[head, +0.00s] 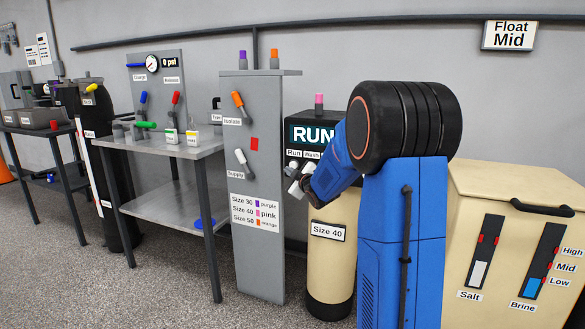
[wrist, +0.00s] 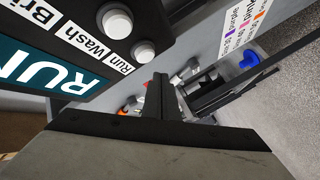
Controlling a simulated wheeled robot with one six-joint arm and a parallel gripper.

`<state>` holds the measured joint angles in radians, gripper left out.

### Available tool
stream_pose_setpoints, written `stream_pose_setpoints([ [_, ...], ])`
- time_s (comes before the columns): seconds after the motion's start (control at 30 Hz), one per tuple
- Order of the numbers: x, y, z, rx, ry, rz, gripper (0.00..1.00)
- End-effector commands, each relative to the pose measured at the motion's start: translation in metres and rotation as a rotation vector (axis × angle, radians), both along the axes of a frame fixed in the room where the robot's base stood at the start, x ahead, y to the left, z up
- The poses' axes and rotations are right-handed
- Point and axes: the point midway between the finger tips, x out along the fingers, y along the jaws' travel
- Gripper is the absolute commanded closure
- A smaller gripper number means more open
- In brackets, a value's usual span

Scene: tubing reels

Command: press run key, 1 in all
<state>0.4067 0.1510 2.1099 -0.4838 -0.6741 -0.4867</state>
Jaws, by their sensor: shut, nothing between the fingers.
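The dark control box has a teal display reading RUN (head: 313,134); the display also shows upside down at the left of the wrist view (wrist: 28,72). In the wrist view, the round white run key (wrist: 143,50) sits beside the Run label, and the wash key (wrist: 114,20) is above it.
A tan tank (head: 330,262) labelled Size 40 stands under the box. Left of it is a grey panel (head: 257,275) with valve levers. A cream brine cabinet (head: 480,290) stands at the right. A metal table (head: 165,205) is farther left.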

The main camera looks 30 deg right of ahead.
Motion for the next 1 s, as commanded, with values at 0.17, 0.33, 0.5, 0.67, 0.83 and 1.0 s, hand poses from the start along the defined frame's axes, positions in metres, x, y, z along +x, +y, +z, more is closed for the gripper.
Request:
stream_pose_setpoints([
  [0.17, -0.009, 0.013, 0.0, 0.0, 0.0, 0.001, 1.0],
  [0.33, -0.017, 0.022, 0.0, 0.0, 0.0, 0.001, 1.0],
  [0.5, -0.018, 0.024, 0.0, 0.0, 0.0, 0.0, 1.0],
  [0.67, -0.018, 0.023, 0.0, 0.0, 0.0, 0.0, 1.0],
  [0.83, -0.018, 0.023, 0.0, 0.0, -0.001, 0.001, 1.0],
  [1.0, -0.018, 0.023, 0.0, 0.0, 0.0, 0.0, 1.0],
])
